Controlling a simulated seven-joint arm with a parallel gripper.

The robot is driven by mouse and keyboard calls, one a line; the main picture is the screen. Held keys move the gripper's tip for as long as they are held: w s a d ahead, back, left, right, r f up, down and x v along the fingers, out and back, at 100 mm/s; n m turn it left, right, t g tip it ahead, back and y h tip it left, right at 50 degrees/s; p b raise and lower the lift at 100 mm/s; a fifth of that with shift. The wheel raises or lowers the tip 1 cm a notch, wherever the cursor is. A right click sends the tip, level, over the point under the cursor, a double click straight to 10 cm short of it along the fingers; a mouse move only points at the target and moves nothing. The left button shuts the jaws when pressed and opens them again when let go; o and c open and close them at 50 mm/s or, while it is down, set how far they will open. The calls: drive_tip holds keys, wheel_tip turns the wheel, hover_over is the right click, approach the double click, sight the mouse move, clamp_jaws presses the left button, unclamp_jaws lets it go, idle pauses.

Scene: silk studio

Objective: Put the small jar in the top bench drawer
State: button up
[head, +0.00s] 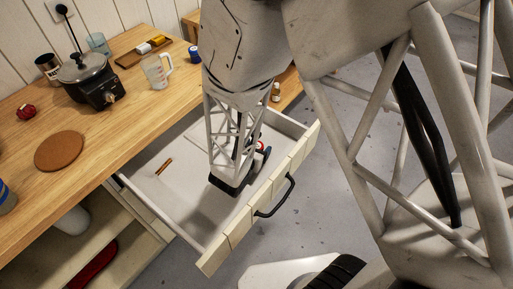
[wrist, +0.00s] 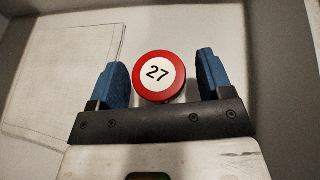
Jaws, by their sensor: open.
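In the head view only a bit of red of the jar (head: 262,146) shows beside my gripper (head: 256,162). The top bench drawer (head: 151,196) is pulled out, with a pale front and a black handle. My gripper is open and reaches down inside the drawer. My arm hides part of the drawer, and I cannot tell whether the jar touches its floor.
A brown stick (head: 164,166) and a pale sheet (wrist: 65,75) lie in the drawer. The wooden bench top (head: 110,130) holds a black cooker (head: 84,75), a measuring jug (head: 157,72), a cork mat (head: 59,151) and a red item (head: 26,111).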

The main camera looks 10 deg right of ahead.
drive_tip(key=shift+v, duration=6)
drive_tip(key=shift+r, duration=0.1)
drive_tip(key=shift+d, duration=0.1)
drive_tip(key=s+d+r+m+g, duration=0.3)
drive_tip(key=d+r+m+g, duration=0.6)
drive_tip(key=d+r+m, duration=0.6)
drive_tip(key=s+d+r+m+y, duration=0.1)
drive_tip(key=s+r+m+y, duration=0.2)
drive_tip(key=r+m, duration=0.3)
drive_tip(key=s+r+m+y, duration=0.4)
drive_tip(key=r+m, duration=0.3)
drive_tip(key=m, duration=0.1)
drive_tip(key=shift+s+d+r+y, duration=0.2)
drive_tip(key=shift+d+r+y, duration=0.1)
drive_tip(key=shift+d, duration=0.1)
